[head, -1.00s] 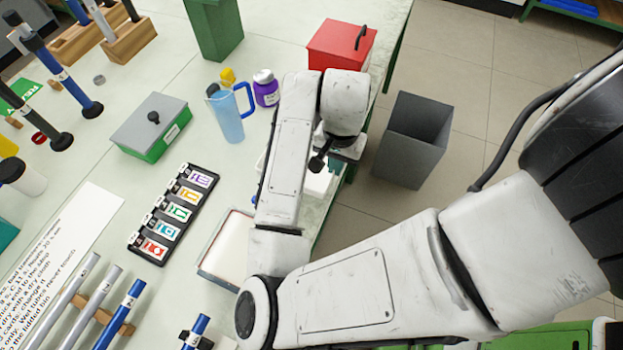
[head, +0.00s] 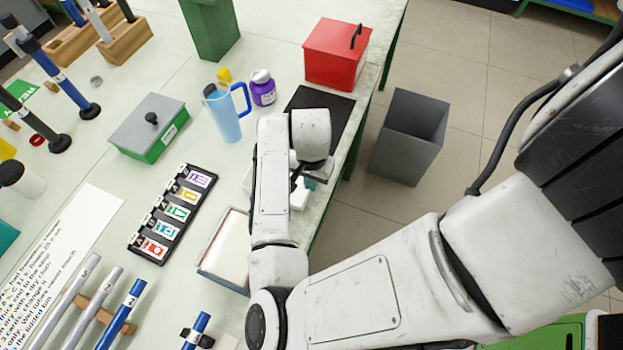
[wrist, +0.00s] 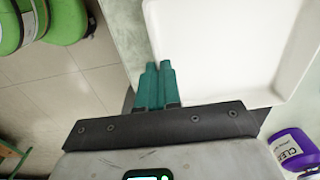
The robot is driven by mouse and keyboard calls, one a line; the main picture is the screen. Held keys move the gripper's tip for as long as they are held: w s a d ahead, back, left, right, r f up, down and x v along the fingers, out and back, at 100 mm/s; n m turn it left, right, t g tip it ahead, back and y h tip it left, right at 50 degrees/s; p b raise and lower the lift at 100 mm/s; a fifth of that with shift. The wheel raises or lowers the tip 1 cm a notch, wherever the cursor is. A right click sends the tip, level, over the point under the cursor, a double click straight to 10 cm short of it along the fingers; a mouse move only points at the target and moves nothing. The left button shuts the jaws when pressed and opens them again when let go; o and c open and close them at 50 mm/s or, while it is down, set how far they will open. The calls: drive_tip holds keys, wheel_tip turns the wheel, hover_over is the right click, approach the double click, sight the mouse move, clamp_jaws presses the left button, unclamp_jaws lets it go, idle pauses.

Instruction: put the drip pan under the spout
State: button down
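The drip pan looks to be the shallow white pan (wrist: 225,50) with a raised rim that fills the upper right of the wrist view. In the head view only bits of it (head: 299,198) show around my arm. My gripper (wrist: 159,66) has its teal fingers nearly together at the pan's left rim, and they appear shut on that rim. In the head view the gripper (head: 308,184) is mostly hidden behind my wrist, at the table's right edge. I cannot make out a spout in either view.
A black mat (head: 325,108) lies beyond my wrist, with a red box (head: 335,55) behind it. A grey-rimmed tray (head: 207,262) is left of my arm. A grey bin (head: 408,140) stands off the table.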

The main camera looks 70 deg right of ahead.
drive_tip(key=shift+f, duration=0.1)
drive_tip(key=shift+f, duration=0.1)
drive_tip(key=c, duration=1.3)
unclamp_jaws()
drive_tip(key=shift+c, duration=0.2)
